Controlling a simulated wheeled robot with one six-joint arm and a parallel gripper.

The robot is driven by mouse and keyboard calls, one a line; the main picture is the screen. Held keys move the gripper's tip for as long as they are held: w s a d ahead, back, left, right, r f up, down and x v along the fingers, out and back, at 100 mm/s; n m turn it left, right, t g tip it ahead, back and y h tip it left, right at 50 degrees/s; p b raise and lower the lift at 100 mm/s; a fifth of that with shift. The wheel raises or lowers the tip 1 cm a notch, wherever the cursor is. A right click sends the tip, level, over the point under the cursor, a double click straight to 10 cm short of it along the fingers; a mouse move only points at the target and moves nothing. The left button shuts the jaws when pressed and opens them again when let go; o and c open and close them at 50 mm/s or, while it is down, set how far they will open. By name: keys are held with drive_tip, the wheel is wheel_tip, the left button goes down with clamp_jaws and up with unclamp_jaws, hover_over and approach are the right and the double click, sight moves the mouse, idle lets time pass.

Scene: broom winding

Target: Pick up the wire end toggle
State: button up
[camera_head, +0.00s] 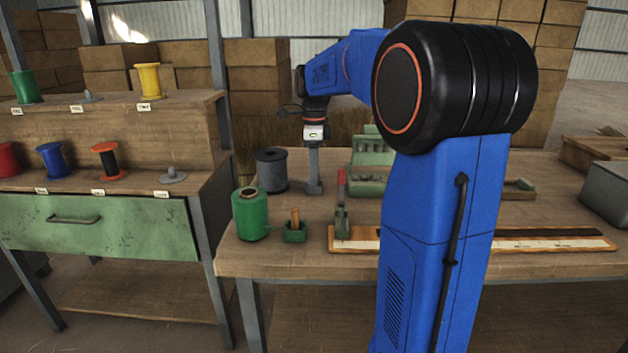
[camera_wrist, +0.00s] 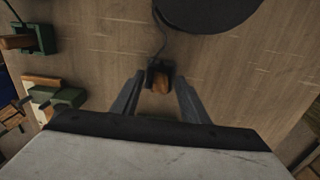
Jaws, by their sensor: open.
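My gripper (camera_head: 314,178) points down over the workbench, just right of a grey wire spool (camera_head: 271,170). In the wrist view its two fingers (camera_wrist: 158,82) are apart, one on each side of a small wooden toggle (camera_wrist: 161,83). The toggle sits at a small dark holder (camera_wrist: 154,66), and a dark wire runs from there up to the dark round spool (camera_wrist: 207,8). Whether a finger touches the toggle I cannot tell. In the head view this toggle is hidden at the gripper. Another wooden toggle (camera_head: 295,217) stands in a green holder (camera_head: 295,235) beside a green spool (camera_head: 250,214).
A red-handled tool (camera_head: 342,190) stands on a wooden board (camera_head: 352,246) at the bench front. A green bin rack (camera_head: 368,178) is right of my gripper. A shelf unit (camera_head: 110,128) with coloured spools stands at left. A grey box (camera_head: 607,188) is at far right.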

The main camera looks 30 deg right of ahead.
clamp_jaws()
drive_tip(key=shift+r, duration=0.1)
